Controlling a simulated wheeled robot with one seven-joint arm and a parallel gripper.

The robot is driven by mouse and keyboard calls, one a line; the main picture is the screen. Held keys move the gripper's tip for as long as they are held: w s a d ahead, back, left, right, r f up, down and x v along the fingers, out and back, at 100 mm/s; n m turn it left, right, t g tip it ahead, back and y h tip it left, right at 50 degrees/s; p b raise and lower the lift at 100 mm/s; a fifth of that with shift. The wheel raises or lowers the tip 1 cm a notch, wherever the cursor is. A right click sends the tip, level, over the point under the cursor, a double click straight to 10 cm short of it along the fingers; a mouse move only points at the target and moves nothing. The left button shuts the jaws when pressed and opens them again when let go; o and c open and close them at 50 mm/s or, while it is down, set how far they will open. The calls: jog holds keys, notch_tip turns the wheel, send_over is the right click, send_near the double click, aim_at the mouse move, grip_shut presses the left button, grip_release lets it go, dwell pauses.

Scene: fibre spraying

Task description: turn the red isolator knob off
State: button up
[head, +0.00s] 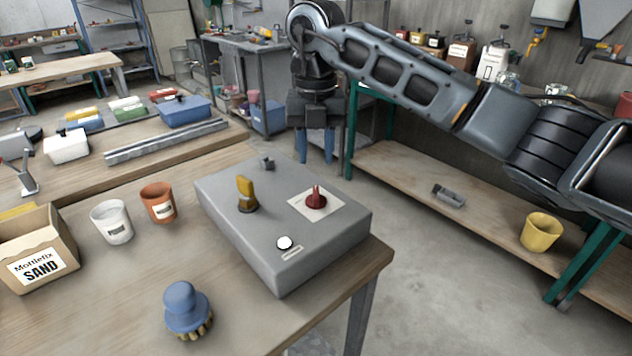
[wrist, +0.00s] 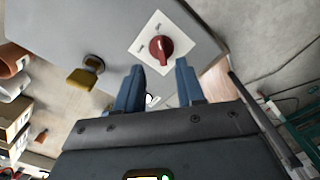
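The red isolator knob (head: 316,199) sits on a white plate on the sloping top of the grey box (head: 225,212). Its raised grip stands out from a round base. In the wrist view the red knob (wrist: 161,48) lies just beyond the fingertips, roughly between them. Small dark marks show on the plate (wrist: 146,40) above and left of the knob; I cannot read them. My gripper (head: 316,158) hangs behind and above the box with its blue fingers pointing down. In the wrist view its fingers (wrist: 158,76) are apart, with nothing between them and not touching the knob.
A yellow handle (head: 246,193) and a white button (head: 284,243) share the box top. A white cup (head: 112,221), an orange cup (head: 158,202), a sand carton (head: 37,250) and a blue-topped brush (head: 187,308) stand on the bench. The bench edge is right of the box.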

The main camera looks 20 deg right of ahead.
aim_at(316, 188)
jog(key=shift+f+p, duration=0.55)
jog(key=shift+f, duration=3.3)
grip_shut()
